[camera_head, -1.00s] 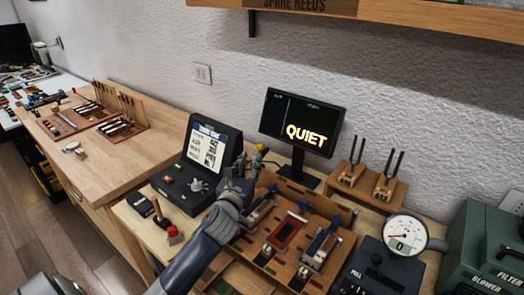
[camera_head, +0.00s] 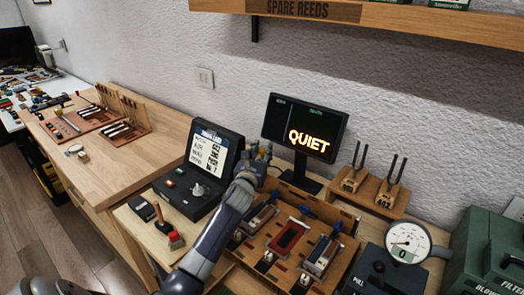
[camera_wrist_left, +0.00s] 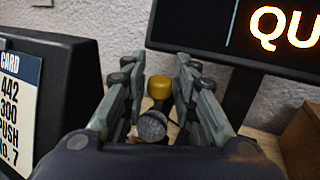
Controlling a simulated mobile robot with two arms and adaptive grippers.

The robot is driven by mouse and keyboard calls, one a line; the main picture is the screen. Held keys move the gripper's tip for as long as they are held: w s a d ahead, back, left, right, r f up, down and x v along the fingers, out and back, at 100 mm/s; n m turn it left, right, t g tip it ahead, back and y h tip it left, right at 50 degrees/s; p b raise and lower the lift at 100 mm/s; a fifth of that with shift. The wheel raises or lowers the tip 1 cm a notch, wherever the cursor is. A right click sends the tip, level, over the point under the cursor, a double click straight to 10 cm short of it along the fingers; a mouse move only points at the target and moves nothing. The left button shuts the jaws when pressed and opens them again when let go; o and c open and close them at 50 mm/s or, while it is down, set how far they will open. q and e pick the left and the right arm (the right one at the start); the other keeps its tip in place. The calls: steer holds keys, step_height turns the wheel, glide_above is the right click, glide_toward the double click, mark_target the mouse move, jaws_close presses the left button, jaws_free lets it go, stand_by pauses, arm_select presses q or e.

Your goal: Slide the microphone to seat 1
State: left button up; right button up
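A microphone with a grey mesh head (camera_wrist_left: 152,126) and a yellow knob (camera_wrist_left: 159,87) behind it show in the left wrist view, between the fingers of my left gripper (camera_wrist_left: 158,75). The fingers stand apart on either side, with gaps visible; I cannot tell whether they touch it. In the head view my left gripper (camera_head: 258,154) is behind the wooden board (camera_head: 262,254), between the card console and the monitor, and hides most of the microphone. No seat number is readable. My right gripper is not in view.
The board carries several reed-like blocks, including a red one (camera_head: 291,237). The card console (camera_head: 203,165) stands left, the "QUIET" monitor (camera_head: 304,127) behind right. A fork stand (camera_head: 368,190) and a dial gauge (camera_head: 407,241) are to the right.

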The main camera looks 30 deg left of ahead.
arm_select(q)
steer(key=shift+w, duration=0.15)
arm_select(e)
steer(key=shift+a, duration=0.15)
arm_select(q)
jaws_close()
steer(key=d, duration=1)
steer(key=shift+s+d+f, duration=0.2)
steer(key=shift+s+d, duration=0.05)
steer(key=shift+s, duration=0.1)
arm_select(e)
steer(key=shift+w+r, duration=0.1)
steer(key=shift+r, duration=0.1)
arm_select(q)
steer(key=shift+f, duration=0.1)
jaws_free()
steer(key=shift+a, duration=0.1)
steer(key=shift+s+r, duration=0.2)
steer(key=shift+r, duration=0.05)
